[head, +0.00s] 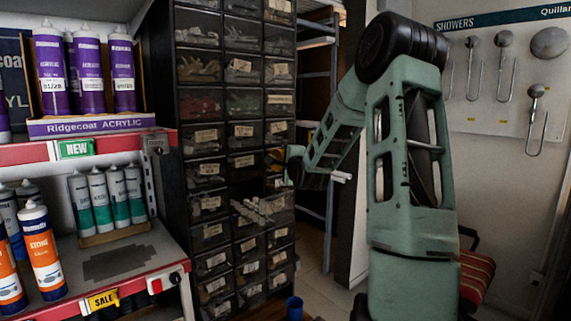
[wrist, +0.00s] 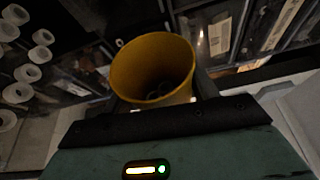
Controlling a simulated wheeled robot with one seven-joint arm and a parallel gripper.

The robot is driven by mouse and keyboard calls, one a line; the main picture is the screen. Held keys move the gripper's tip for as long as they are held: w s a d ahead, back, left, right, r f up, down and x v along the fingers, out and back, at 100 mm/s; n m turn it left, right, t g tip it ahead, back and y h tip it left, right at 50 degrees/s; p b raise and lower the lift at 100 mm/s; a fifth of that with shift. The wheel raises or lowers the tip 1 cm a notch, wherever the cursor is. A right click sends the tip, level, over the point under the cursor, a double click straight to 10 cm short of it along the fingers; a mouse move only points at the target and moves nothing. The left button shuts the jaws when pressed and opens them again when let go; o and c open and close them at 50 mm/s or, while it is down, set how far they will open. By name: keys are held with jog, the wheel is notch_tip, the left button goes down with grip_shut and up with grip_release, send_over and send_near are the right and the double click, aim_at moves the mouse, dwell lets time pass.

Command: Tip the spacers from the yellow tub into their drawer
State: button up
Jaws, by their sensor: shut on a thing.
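The yellow tub (wrist: 152,51) is held in my gripper (wrist: 160,95), with its open mouth facing the wrist camera. A few dark ring-like spacers (wrist: 172,88) show dimly inside, low in the tub. In the head view my gripper (head: 294,166) is at the front of the drawer cabinet, small and partly hidden by my arm; only a sliver of yellow shows beside it. A pulled-out drawer (head: 262,213) with white tubular pieces is below it; the white pieces (wrist: 28,73) also show at the left of the wrist view.
The dark cabinet (head: 208,137) holds several labelled drawers. A shelf with cartridges (head: 100,205) stands to the left. A shower display board (head: 505,75) hangs on the right wall.

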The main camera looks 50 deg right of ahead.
aim_at(275, 153)
jog(key=shift+w+a+r+n+t+h+b, duration=0.15)
jog(key=shift+a+n+t+b, duration=0.2)
jog(key=shift+n+b, duration=0.8)
jog(key=shift+a+r+n+t+h+b, duration=0.15)
jog(key=shift+a+n+t+b, duration=0.2)
jog(key=shift+n+b, duration=0.75)
jog(key=shift+w+a+r+n+t+b, duration=0.15)
jog(key=shift+a+n+t+b, duration=0.25)
jog(key=shift+n+b, duration=0.85)
jog(key=shift+w+a+r+n+t+b, duration=0.1)
jog(key=shift+a+n+t+b, duration=0.3)
jog(key=shift+b, duration=1.55)
jog(key=shift+r, duration=0.1)
